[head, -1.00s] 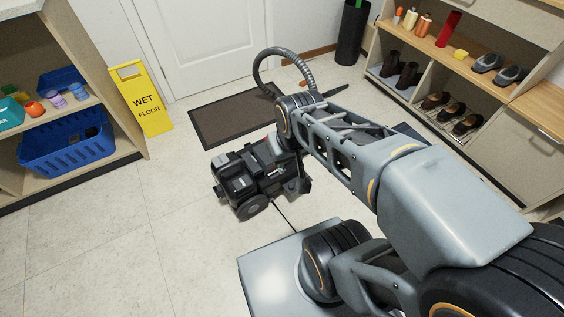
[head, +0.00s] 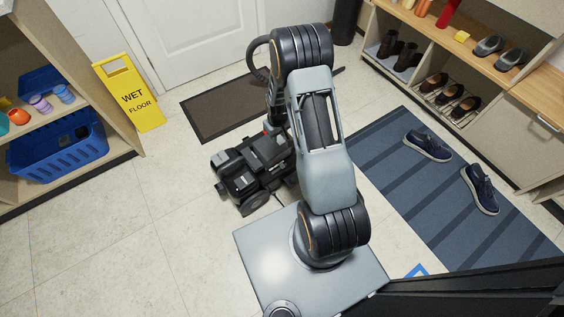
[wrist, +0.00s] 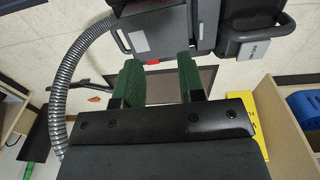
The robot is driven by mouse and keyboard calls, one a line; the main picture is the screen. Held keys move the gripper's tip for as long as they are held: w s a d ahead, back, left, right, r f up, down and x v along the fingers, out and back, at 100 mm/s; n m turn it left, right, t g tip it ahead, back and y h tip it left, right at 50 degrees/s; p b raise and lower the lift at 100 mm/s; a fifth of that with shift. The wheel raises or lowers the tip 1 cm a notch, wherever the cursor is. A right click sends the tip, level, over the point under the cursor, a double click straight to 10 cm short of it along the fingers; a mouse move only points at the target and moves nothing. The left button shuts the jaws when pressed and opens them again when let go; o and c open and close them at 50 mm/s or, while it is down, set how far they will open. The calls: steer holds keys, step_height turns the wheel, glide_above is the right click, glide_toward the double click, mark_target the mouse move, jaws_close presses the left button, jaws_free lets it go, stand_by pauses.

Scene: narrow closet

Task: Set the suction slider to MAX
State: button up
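The black and grey vacuum machine (head: 243,175) stands on the floor in front of my base, left of my arm in the head view. In the wrist view the machine body (wrist: 165,28) fills the top, with a ribbed grey hose (wrist: 72,75) curving down the left side. A small red part (wrist: 152,62) shows at its edge. I cannot make out the suction slider or its marking. My gripper (wrist: 160,82) has two green fingers, apart and with nothing between them, pointing at the machine. In the head view my arm hides the gripper.
A yellow wet floor sign (head: 131,95) and a shelf with a blue basket (head: 58,150) stand at left. A dark doormat (head: 215,115) lies behind the machine. At right, a striped blue rug (head: 400,185) holds two shoes (head: 428,147). Floor left of the machine is clear.

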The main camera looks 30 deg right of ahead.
glide_above(282, 164)
step_height(282, 164, down, 9)
step_height(282, 164, down, 13)
steer(key=b, duration=0.4)
steer(key=shift+d, duration=0.1)
jaws_close()
stand_by(0.4)
